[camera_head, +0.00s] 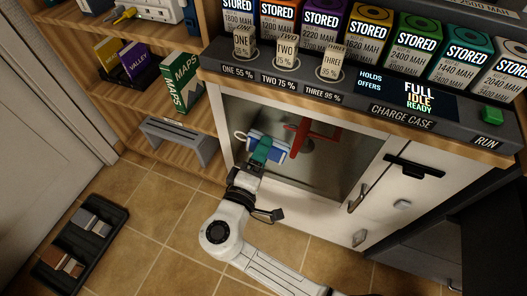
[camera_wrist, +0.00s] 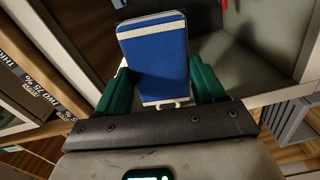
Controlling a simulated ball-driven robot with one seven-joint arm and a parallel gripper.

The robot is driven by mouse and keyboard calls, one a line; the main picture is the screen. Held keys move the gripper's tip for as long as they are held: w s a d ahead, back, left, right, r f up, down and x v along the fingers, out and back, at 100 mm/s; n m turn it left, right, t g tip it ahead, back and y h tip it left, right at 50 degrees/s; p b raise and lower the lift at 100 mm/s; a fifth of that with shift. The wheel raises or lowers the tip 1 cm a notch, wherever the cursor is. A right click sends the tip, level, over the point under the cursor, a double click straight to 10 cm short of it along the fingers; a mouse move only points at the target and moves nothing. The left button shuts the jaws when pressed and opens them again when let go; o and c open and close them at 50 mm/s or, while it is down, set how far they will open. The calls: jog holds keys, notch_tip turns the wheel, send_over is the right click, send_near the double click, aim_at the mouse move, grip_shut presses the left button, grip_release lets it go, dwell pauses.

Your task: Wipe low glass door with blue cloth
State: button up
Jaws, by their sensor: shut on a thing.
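The blue cloth (camera_head: 255,157) looks like a blue pad with pale bands, held upright at the left part of the low glass door. My gripper (camera_head: 262,150) has green fingers and is shut on it. In the wrist view the cloth (camera_wrist: 153,62) stands between the two green fingers of my gripper (camera_wrist: 160,88). The glass door (camera_head: 345,165) is a grey pane in a pale frame below the counter, with a dark handle (camera_head: 358,192) at its right. I cannot tell whether the cloth touches the pane. My gripper and the cloth hide part of the pane's left side.
A red object (camera_head: 314,134) shows at the pane, right of the cloth. The charge case counter (camera_head: 300,90) overhangs the door. A grey stand (camera_head: 180,142) is on the wooden shelf at left. A dark tray (camera_head: 84,245) lies on the tiled floor. The floor between is clear.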

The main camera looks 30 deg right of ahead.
jog(key=shift+v, duration=2.65)
jog(key=v, duration=0.3)
jog(key=shift+w, duration=0.1)
